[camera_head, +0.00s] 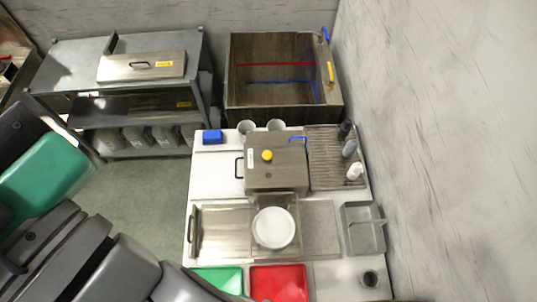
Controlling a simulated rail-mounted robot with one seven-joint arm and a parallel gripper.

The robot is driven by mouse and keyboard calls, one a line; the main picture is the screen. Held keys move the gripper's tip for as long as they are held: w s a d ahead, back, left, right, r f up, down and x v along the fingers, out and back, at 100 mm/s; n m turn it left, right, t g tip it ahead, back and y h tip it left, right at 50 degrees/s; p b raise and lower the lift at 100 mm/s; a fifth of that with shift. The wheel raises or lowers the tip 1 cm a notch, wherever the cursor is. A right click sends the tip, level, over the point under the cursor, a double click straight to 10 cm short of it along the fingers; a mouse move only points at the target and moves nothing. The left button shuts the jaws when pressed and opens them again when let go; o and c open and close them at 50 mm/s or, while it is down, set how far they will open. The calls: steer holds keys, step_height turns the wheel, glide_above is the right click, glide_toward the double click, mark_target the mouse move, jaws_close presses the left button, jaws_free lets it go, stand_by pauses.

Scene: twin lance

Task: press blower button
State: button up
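A steel box (275,177) stands on the white worktable in the middle of the view. A round yellow button (267,156) sits on its top, with a small white label beside it and a blue handle at its right back corner. I see no writing that names it as the blower button; it is the only round button I can make out. My arm fills the lower left, well apart from the box, but my gripper does not show.
A white plate (273,228) lies in front of the box. A green tray (218,280) and a red tray (279,283) lie at the near edge. Several bottles stand on a ribbed rack (328,150) at right. A steel sink (283,110) and shelves (60,65) stand behind; a wall bounds the right.

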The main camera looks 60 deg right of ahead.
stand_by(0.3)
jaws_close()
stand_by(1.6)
